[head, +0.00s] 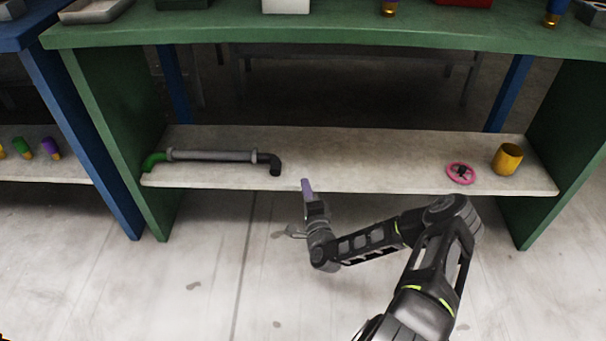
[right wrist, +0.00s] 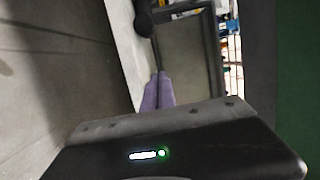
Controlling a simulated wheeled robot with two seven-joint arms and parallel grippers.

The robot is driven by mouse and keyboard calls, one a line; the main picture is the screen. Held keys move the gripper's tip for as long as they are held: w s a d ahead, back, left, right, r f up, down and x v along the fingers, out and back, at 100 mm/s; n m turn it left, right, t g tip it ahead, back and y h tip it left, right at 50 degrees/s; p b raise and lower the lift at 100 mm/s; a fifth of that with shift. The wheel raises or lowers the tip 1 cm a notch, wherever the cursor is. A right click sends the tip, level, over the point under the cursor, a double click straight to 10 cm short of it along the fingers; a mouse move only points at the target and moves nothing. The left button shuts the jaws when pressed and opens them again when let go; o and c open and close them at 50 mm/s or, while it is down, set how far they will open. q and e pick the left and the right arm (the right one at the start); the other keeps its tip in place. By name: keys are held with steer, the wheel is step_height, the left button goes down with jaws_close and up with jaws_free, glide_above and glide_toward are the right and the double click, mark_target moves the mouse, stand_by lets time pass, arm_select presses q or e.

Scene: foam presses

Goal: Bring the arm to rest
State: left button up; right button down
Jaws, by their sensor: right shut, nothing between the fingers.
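My right arm reaches in from the lower right of the head view. Its right gripper (head: 306,185) has purple fingertips and is shut and empty. It is at the front edge of the lower shelf (head: 350,160), near the shelf's middle, right of the pipe. In the right wrist view the purple fingers (right wrist: 158,90) are together with nothing between them. My left gripper is not in view.
A grey pipe (head: 212,155) with a green elbow (head: 153,161) and a dark elbow (head: 275,166) lies on the lower shelf. A pink handwheel (head: 460,173) and yellow cup (head: 507,159) stand at right. The green tabletop (head: 340,35) overhangs. The floor in front is clear.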

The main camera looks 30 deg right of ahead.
steer(key=shift+s+a, duration=0.1)
steer(key=shift+s, duration=0.2)
stand_by(0.4)
